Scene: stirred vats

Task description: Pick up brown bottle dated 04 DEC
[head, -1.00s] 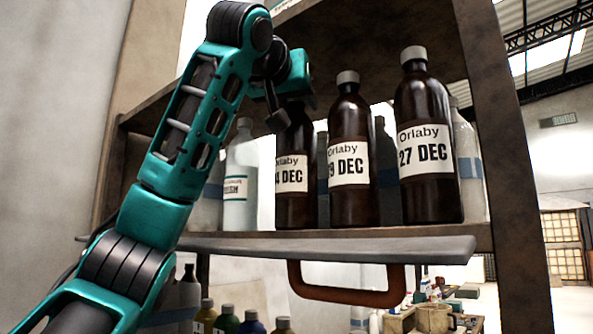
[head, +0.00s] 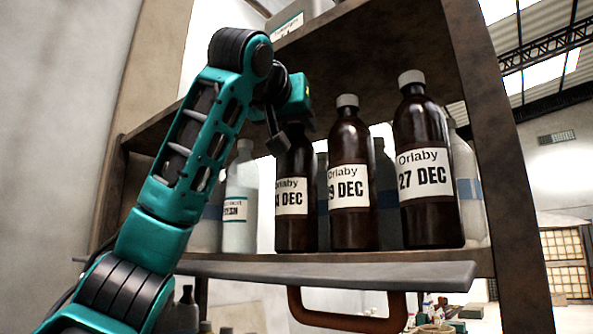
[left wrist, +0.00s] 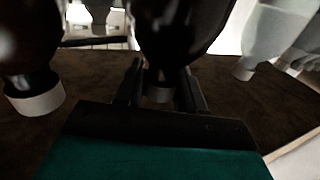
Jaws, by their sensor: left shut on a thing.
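A brown bottle (head: 297,236) stands leftmost of three on the shelf. Its label reads "4 DEC", with the digit before the 4 cut off from view. My left gripper (head: 281,143) is at its top and hides its cap. In the left wrist view, which is upside down, the fingers (left wrist: 160,92) are shut around the neck and cap end of this dark bottle (left wrist: 178,35). The bottle looks upright on the shelf. A second brown bottle (head: 352,228) shows "9 DEC", its first digit partly hidden. A third brown bottle (head: 432,222) reads "27 DEC". My right gripper is not in view.
A white bottle (head: 240,200) stands left of the held bottle, and more bottles stand behind the row. The shelf above (head: 370,60) is close overhead. A grey board (head: 330,272) with a red-brown handle (head: 345,318) juts out along the shelf front. A post (head: 490,150) bounds the right side.

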